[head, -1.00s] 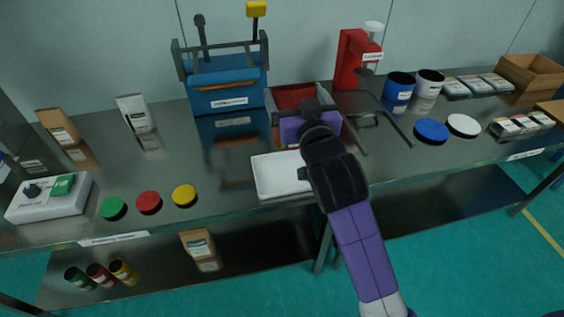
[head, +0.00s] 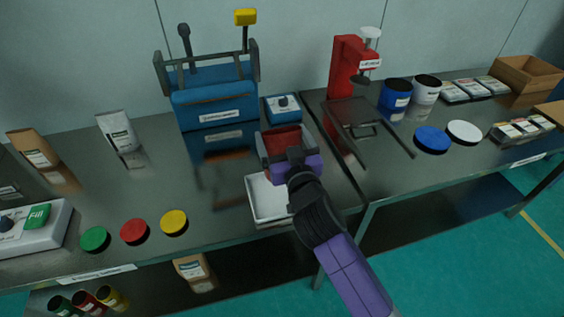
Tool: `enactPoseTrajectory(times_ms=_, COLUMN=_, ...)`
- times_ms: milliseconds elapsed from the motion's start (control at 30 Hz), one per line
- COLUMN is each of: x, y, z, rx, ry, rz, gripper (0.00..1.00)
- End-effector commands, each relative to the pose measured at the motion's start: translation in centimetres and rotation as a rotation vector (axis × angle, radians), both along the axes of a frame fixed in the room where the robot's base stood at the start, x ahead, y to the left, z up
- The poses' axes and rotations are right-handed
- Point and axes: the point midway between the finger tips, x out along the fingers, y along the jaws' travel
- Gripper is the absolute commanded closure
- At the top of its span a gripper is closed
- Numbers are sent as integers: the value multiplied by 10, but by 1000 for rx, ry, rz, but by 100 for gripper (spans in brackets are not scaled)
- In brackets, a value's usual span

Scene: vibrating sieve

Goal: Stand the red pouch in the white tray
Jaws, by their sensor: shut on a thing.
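The white tray (head: 256,207) lies on the steel bench near its front edge, its right part hidden by my arm. I cannot tell whether the red part (head: 284,139) is a pouch. No other red pouch shows. My fingertips are mostly hidden behind the purple gripper body.
A small blue box with a dial (head: 283,108) stands just behind the held thing. A large blue machine (head: 215,105) stands behind left, a red stand (head: 345,70) behind right. Colored lids (head: 134,231) lie left of the tray. Bare bench lies between.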

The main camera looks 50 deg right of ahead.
Motion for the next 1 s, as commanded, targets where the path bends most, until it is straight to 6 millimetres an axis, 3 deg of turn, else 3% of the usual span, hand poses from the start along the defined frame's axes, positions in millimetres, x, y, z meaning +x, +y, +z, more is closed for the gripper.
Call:
enactPoseTrajectory(times_ms=100, x=0, y=0, z=-24, rx=-2, ry=1, rz=0, gripper=81)
enactPoseTrajectory(times_ms=333, x=0, y=0, z=-41, rx=-2, ry=-1, rz=-1, gripper=81)
enactPoseTrajectory(times_ms=567, x=0, y=-1, z=-74, rx=-1, ry=1, rz=-2, gripper=81)
enactPoseTrajectory(times_ms=1000, x=0, y=0, z=-80, rx=-1, ry=-3, rz=0, gripper=81)
